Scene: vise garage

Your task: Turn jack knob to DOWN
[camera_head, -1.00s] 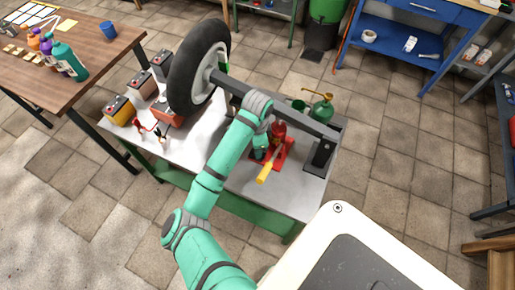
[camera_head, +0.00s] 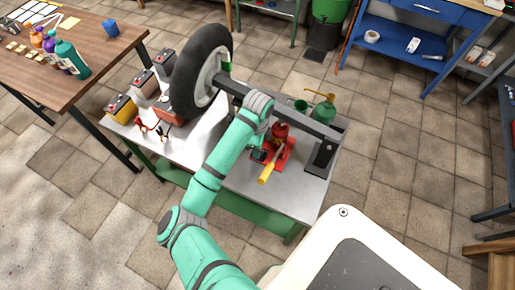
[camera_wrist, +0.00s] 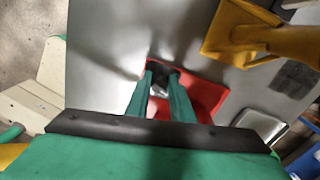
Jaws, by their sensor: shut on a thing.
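The red jack (camera_head: 281,152) stands on the metal bench top, with a yellow handle (camera_head: 267,174) pointing toward the front. In the wrist view the red jack base (camera_wrist: 205,92) lies under my fingers and the yellow handle (camera_wrist: 245,38) is at the upper right. My gripper (camera_wrist: 160,88) reaches down to the left part of the jack. Its two green fingers are shut on a small dark and grey piece, the jack knob (camera_wrist: 160,80). The fingers and shadow partly cover the knob, and its markings cannot be read.
A bench (camera_head: 232,178) carries a wheel (camera_head: 201,72) on a dark beam (camera_head: 290,113) that runs above the jack. Batteries (camera_head: 121,108) stand at its left. A green oil can (camera_head: 322,110) and green cup (camera_head: 300,105) stand behind the jack.

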